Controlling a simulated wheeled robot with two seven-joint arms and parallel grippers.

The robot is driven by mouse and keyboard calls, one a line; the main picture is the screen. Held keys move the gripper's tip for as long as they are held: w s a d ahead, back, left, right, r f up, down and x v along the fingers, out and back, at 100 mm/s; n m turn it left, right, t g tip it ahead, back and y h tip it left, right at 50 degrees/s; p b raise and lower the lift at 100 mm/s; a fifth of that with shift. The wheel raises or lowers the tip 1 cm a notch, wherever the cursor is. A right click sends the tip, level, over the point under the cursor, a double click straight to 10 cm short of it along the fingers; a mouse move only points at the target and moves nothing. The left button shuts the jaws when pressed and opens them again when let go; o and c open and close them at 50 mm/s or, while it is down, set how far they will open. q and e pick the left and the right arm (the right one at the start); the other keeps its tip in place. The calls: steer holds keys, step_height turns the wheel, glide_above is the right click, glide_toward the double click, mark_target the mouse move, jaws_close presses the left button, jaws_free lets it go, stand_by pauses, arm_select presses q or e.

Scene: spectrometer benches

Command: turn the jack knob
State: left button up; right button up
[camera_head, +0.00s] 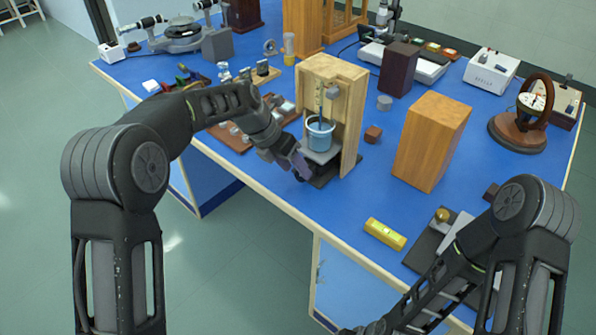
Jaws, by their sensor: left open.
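The lab jack (322,155) is a small dark stand with a grey top plate, on the blue bench at the front of an open wooden housing (349,125). A blue beaker (320,134) stands on its plate, and a thin rod hangs down into the beaker. My left gripper (299,171) is open at the jack's near left side, pointing down and to the right. The jack knob cannot be made out; the gripper is in front of that side. I cannot tell whether the fingers touch it. My right forearm runs out at the bottom edge, and its gripper is out of view.
A yellow level (384,234) lies near the front edge. A brown board with small parts (232,138) lies behind my left forearm. The bench between level and jack is clear.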

arm_select(q)
steer(key=shift+x, duration=1.3)
steer(key=shift+a, duration=0.1)
jaws_close()
